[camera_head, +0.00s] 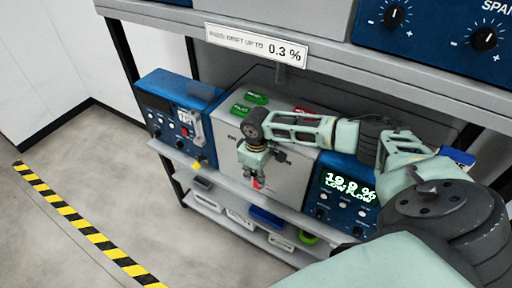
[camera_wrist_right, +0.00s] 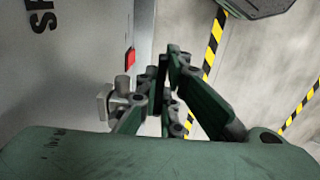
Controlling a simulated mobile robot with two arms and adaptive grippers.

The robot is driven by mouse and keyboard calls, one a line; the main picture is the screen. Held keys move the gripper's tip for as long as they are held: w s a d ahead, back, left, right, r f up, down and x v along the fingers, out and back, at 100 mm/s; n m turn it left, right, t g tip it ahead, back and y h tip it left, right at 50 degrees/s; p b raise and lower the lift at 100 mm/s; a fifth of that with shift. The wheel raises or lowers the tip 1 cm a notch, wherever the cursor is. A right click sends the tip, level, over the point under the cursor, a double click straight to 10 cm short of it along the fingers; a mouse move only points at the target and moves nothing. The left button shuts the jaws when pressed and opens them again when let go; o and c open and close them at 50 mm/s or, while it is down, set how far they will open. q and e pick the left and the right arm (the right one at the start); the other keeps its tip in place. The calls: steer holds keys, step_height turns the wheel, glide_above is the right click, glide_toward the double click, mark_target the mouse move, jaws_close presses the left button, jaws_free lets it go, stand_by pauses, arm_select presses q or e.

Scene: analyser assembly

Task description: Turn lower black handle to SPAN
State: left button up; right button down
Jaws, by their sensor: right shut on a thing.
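My right gripper (camera_head: 254,176) is at the front of the grey analyser panel (camera_head: 285,140), low on its face. It is shut, and the wrist view (camera_wrist_right: 168,75) shows its fingers close together beside a metal valve fitting (camera_wrist_right: 118,98). The lower black handle is mostly hidden between the fingers, so its angle cannot be read. A small red part (camera_head: 258,184) shows just beside the fingertips; a red part (camera_wrist_right: 130,60) also shows at the panel edge in the wrist view. Large cut-off lettering starting "SP" (camera_wrist_right: 42,18) stands on the panel. My left gripper is out of view.
A blue unit (camera_head: 172,105) stands left of the panel; a blue display unit (camera_head: 345,195) reading 19.9 % LOW FLOW stands right of it. A shelf (camera_head: 420,85) with a sign (camera_head: 255,42) runs above. Green and red labels mark the panel top. Floor at left is clear.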

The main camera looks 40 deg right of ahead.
mark_target(255, 175)
stand_by(0.5)
steer(key=c, duration=1.9)
jaws_free()
steer(key=shift+r, duration=0.1)
steer(key=shift+w+a+r, duration=0.1)
steer(key=shift+r, duration=3.85)
